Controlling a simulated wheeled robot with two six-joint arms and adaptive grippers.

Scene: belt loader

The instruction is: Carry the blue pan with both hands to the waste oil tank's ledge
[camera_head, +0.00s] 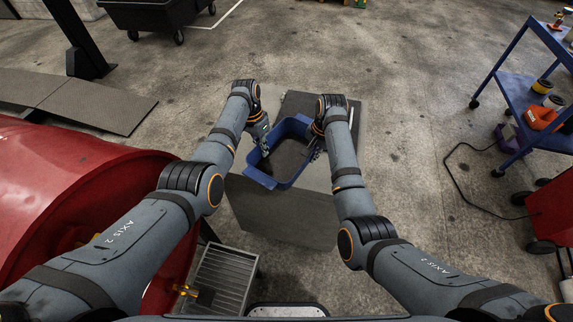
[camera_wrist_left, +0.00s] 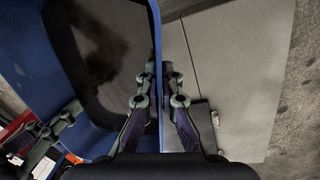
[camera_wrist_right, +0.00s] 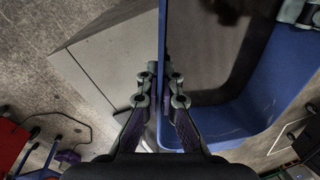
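The blue pan (camera_head: 262,180) is an open rectangular tub with a dark interior, in the middle of the head view between my two arms. My left gripper (camera_head: 264,144) is shut on its left wall; in the left wrist view the fingers (camera_wrist_left: 159,75) straddle the pan's (camera_wrist_left: 64,65) edge. My right gripper (camera_head: 315,150) is shut on its opposite wall; the right wrist view shows those fingers (camera_wrist_right: 161,75) on either side of the pan's (camera_wrist_right: 268,85) edge. The pan looks about level. A big red rounded tank (camera_head: 70,180) stands at left; I cannot tell which part is its ledge.
A grey slatted tray (camera_head: 222,278) is by the red tank, near my base. Flat grey panels (camera_head: 285,215) lie beneath the pan. A blue cart (camera_head: 522,95) with supplies stands right, with a cable (camera_head: 455,180) on the floor. Open floor lies ahead.

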